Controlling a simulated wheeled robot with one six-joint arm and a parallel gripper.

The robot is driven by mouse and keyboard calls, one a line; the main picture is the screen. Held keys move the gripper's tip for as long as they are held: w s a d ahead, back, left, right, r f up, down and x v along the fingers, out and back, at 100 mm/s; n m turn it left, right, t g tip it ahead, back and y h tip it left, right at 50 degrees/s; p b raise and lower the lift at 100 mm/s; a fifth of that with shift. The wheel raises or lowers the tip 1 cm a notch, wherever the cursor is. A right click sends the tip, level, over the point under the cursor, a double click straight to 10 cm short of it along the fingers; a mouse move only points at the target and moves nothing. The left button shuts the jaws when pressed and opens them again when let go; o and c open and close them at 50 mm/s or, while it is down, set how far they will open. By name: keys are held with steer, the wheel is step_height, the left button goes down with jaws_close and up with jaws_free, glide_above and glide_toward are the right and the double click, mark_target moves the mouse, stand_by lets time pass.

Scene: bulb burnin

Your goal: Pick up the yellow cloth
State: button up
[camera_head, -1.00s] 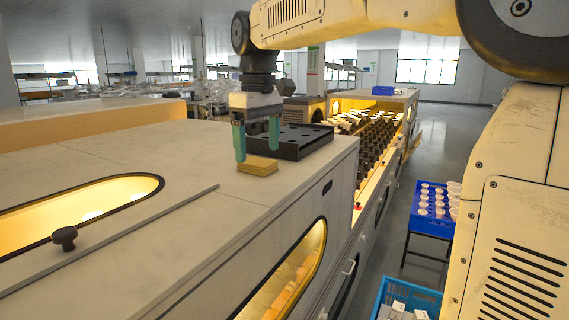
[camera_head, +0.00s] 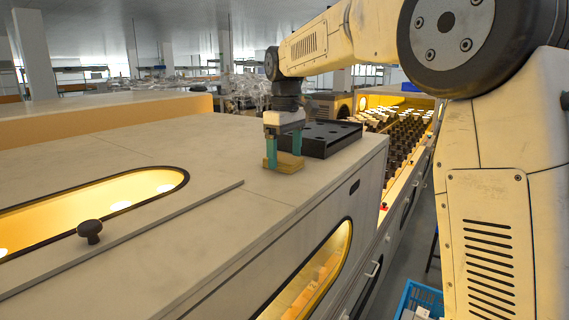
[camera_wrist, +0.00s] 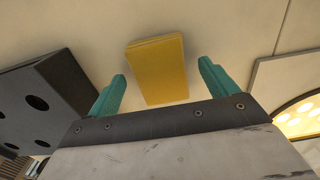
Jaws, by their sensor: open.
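The yellow cloth (camera_wrist: 158,70) is a flat folded block lying on the pale cabinet top. In the wrist view it lies between and just beyond the fingertips of my gripper (camera_wrist: 162,72), with a gap on each side. My gripper is open and its green fingers are empty. In the head view the cloth (camera_head: 285,164) is low at the fingers of my gripper (camera_head: 284,158), and the fingers partly hide it. Whether the fingers touch it cannot be told there.
A black tray with round holes (camera_head: 330,140) stands right beside the cloth, also close to the left finger in the wrist view (camera_wrist: 45,100). A black knob (camera_head: 90,230) and a lit window (camera_head: 110,205) are on the cabinet top at the left. The top's right edge is near.

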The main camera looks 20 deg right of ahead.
mark_target(286, 159)
steer(key=shift+f, duration=0.4)
steer(key=c, duration=1.1)
steer(key=shift+r, duration=0.1)
steer(key=shift+c, duration=0.2)
steer(key=shift+r, duration=0.5)
steer(key=r, duration=0.2)
steer(key=shift+s+r, duration=0.3)
steer(key=s, duration=0.5)
steer(key=s+r, duration=0.1)
steer(key=s, duration=0.8)
steer(key=shift+s+r, duration=0.15)
steer(key=shift+s, duration=0.55)
